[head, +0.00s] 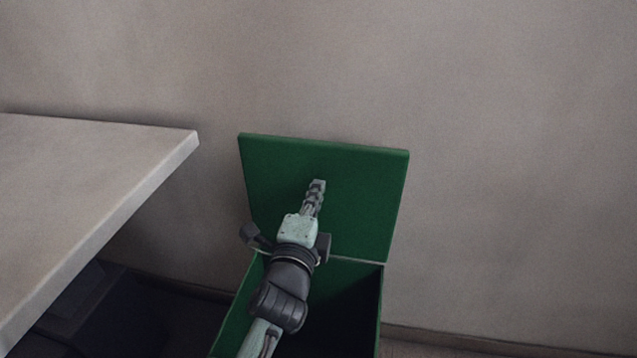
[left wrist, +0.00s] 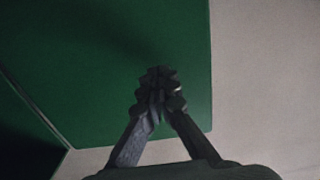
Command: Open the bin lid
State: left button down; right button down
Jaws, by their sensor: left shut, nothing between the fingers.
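The green bin (head: 371,305) stands against the wall with its opening facing up and a dark inside. Its green lid (head: 365,185) stands raised at the back, near upright, close to the wall. My left gripper (head: 318,184) is shut and empty, in front of the lid's inner face. The left wrist view shows the shut fingertips (left wrist: 160,78) against the green lid (left wrist: 120,45); I cannot tell whether they touch it. My left forearm crosses over the bin's opening and hides part of its left side. My right gripper is not in view.
A pale table (head: 90,170) with a sharp corner juts in from the left, near the bin. A dark box-like thing (head: 85,305) sits beneath it. The plain wall (head: 500,130) rises behind the lid. The space right of the bin is clear.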

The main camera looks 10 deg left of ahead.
pick_arm(q)
jog(key=shift+w, duration=0.95)
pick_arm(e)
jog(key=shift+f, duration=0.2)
pick_arm(q)
jog(key=shift+w, duration=0.1)
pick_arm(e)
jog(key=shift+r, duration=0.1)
